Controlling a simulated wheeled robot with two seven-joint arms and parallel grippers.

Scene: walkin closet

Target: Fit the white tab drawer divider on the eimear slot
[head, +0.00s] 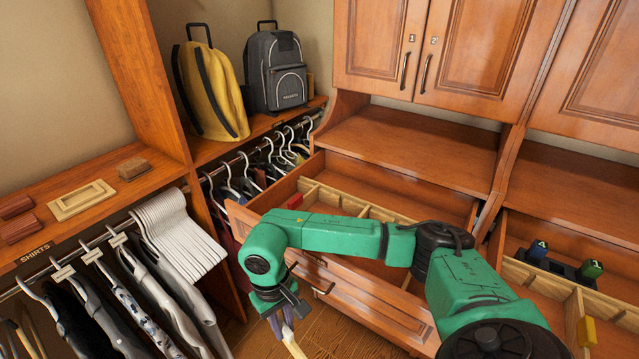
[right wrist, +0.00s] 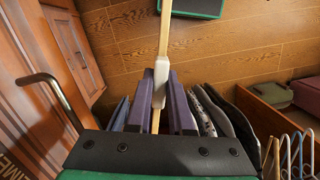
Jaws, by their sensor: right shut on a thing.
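My right gripper (head: 284,318) hangs low in front of the open middle drawer (head: 335,262), with its fingers pointing down. It is shut on the white tab drawer divider, a pale wooden strip (head: 295,348). In the right wrist view, the divider's white tab (right wrist: 160,84) sits between the purple fingers (right wrist: 160,112), with the strip running up beyond it. Part of a label (right wrist: 12,168), cut off by the frame edge, appears to read "EIME" on the wooden front at the lower left. The eimear slot cannot be made out. My left gripper is not in view.
The open drawer holds pale wooden partitions (head: 372,212) and a red tab (head: 294,201). The right drawer has a yellow tab (head: 586,331) and a black holder (head: 560,265) with blue and green tabs. Hanging clothes (head: 150,300) crowd the left.

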